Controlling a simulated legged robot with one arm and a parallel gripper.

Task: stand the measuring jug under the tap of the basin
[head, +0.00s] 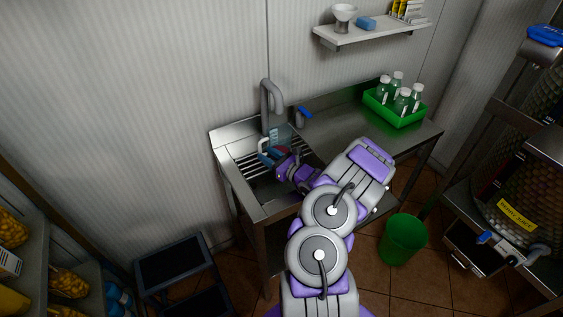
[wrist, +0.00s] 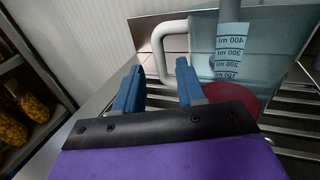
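The clear measuring jug (wrist: 275,55) with a pale scale strip and a white handle (wrist: 160,48) stands upright on the bars of the basin (head: 243,178). In the head view the jug (head: 285,133) is at the basin's back, by the grey tap (head: 269,88), partly hidden by my gripper (head: 270,155). In the wrist view my gripper (wrist: 158,78) has its blue fingers apart, with the white handle showing between and just beyond the tips. I see no clear contact. A dark red round thing (wrist: 240,101) shows at the jug's foot. The tap's exact line over the jug is unclear.
A green tray (head: 378,111) of several bottles stands on the steel counter right of the basin. A blue-handled fitting (head: 303,115) is beside the tap. A wall shelf (head: 370,33) is above. A green bin (head: 403,238) is on the floor; shelves of jars are at left.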

